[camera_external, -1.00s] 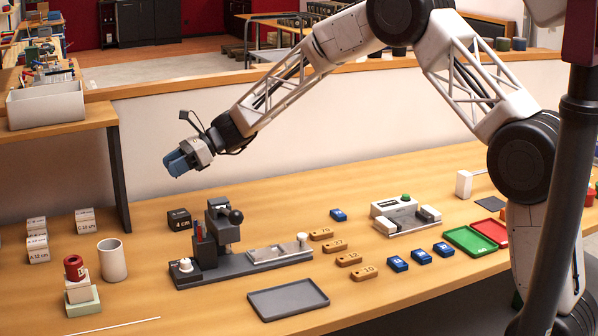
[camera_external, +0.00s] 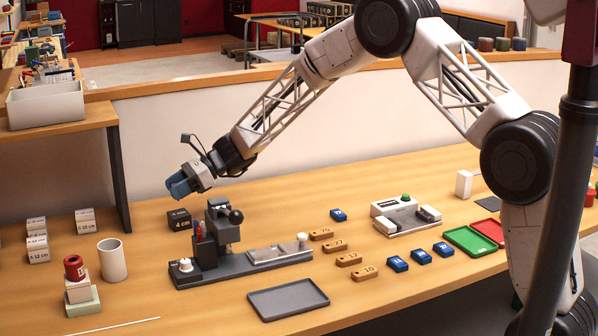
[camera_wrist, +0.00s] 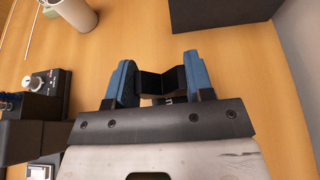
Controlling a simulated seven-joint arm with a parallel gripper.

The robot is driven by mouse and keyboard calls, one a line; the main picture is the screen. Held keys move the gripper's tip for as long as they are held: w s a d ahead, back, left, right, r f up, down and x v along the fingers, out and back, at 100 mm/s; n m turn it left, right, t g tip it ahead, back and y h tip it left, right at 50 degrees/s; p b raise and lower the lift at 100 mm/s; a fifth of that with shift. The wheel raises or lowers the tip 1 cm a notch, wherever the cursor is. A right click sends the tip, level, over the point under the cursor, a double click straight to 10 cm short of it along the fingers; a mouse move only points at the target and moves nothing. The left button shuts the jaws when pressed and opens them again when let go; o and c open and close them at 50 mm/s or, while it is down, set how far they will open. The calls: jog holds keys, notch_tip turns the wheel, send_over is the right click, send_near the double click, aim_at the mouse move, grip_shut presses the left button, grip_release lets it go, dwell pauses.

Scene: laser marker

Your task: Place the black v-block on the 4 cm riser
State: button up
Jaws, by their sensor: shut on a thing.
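The black 4 cm riser (camera_external: 179,220) stands on the table left of the grey fixture, its white label facing the camera. My gripper (camera_external: 177,187) is just above the riser in the external view, pointing down and to the left. In the wrist view its blue fingers (camera_wrist: 160,68) are shut on the black v-block (camera_wrist: 158,82), whose notch shows between them. A bit of white lettering (camera_wrist: 167,100), likely the riser's label, shows beyond the v-block. In the external view the v-block is hidden by the fingers or too dark to make out.
The grey fixture (camera_external: 245,268) with its upright column (camera_external: 222,225) stands close to the right of the riser. A white cylinder (camera_external: 112,260) stands to the left front. A shelf leg (camera_external: 118,180) rises behind left. The table around the riser's left side is clear.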

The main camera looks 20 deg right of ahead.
aim_at(179, 213)
jog(key=shift+f, duration=1.9)
jog(key=shift+f, duration=0.1)
jog(key=o, duration=0.9)
jog(key=v, duration=1.2)
jog(key=shift+d, duration=0.1)
